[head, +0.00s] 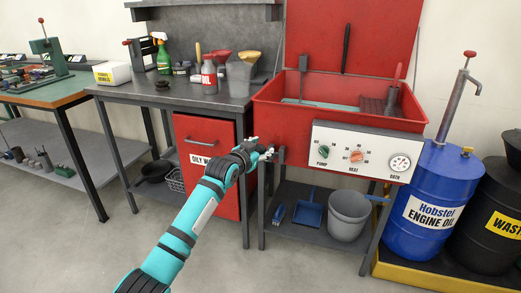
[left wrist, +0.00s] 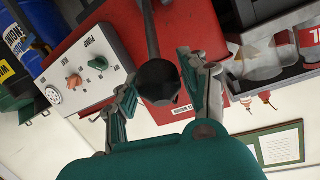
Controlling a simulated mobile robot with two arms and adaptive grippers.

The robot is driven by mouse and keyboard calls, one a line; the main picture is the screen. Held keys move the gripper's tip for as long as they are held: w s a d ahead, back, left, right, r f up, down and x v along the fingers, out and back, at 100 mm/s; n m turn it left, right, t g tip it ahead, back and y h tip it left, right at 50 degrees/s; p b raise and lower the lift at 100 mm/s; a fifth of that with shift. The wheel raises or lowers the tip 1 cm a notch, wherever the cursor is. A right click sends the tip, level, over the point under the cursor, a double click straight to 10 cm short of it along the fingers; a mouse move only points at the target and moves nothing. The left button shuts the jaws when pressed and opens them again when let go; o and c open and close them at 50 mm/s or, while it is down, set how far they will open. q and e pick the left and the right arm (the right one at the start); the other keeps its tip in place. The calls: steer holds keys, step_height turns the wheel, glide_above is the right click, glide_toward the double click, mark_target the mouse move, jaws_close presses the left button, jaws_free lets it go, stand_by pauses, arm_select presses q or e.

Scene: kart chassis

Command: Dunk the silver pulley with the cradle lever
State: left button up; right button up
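A black ball knob (left wrist: 160,82) on a grey rod shows in the left wrist view; it looks like the end of the cradle lever. My left gripper (head: 262,150) is at the left front corner of the red wash tank (head: 268,112). In the left wrist view its two fingers (left wrist: 158,96) stand apart on either side of the knob, and I see gaps between them and it. In the head view my gripper hides the knob. I cannot make out the silver pulley; a dark grid (head: 372,106) lies inside the tank. My right gripper is out of view.
The tank's control panel (head: 365,152) faces front, with its red lid raised. A grey workbench (head: 130,92) with a spray bottle and red bottle stands left, above a red waste bin (head: 207,135). A blue oil drum (head: 432,200) stands right. The floor in front is clear.

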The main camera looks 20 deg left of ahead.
arm_select(q)
steer(key=shift+o, duration=1.1)
steer(key=shift+s, duration=0.15)
steer(key=v, duration=1.1)
steer(key=shift+s, duration=0.4)
steer(key=shift+a+p, duration=0.1)
steer(key=shift+p, duration=0.2)
